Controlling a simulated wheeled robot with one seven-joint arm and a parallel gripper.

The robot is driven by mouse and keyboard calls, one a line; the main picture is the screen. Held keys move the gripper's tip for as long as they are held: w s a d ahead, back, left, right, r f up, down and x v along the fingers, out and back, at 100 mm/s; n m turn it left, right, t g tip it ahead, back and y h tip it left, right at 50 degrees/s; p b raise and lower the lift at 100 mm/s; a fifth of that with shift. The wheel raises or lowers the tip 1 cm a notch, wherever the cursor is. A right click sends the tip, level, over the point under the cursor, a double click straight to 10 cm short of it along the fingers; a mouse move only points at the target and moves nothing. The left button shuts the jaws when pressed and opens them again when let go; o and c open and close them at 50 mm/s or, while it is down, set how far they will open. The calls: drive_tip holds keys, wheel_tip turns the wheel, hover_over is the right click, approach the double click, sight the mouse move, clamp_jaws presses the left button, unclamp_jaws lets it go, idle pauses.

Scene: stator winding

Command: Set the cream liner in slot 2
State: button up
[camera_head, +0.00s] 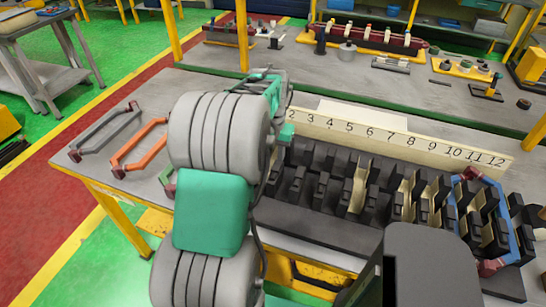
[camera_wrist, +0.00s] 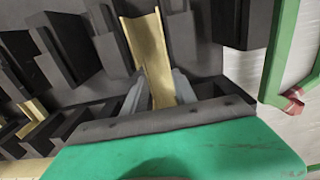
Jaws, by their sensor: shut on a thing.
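The cream liner (camera_wrist: 148,42) is a thin folded strip in the wrist view. My gripper (camera_wrist: 158,88) is shut on its near end, with a grey finger on each side. Its far end lies between dark teeth of the stator block (camera_wrist: 210,62); I cannot tell how deep it sits. In the head view my arm hides the gripper, the held liner and the left end of the stator block (camera_head: 317,222). The number board (camera_head: 400,138) behind the block shows 2 to 12. Which slot the liner is at is not clear.
Other cream liners stand in slots towards the middle (camera_head: 358,188) and right. A blue coil (camera_head: 522,238) sits around the right end. Grey (camera_head: 103,130) and orange (camera_head: 137,145) coils lie at left. A green coil (camera_wrist: 283,60) lies beside the block.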

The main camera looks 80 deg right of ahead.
drive_tip(key=shift+f, duration=0.3)
idle(0.4)
drive_tip(key=o, duration=1.1)
drive_tip(key=shift+c, duration=0.2)
drive_tip(key=shift+r+p, duration=0.5)
drive_tip(key=shift+r, duration=0.3)
wheel_tip(320, 180, up, 8)
drive_tip(key=p, duration=0.5)
drive_tip(key=shift+f, duration=0.25)
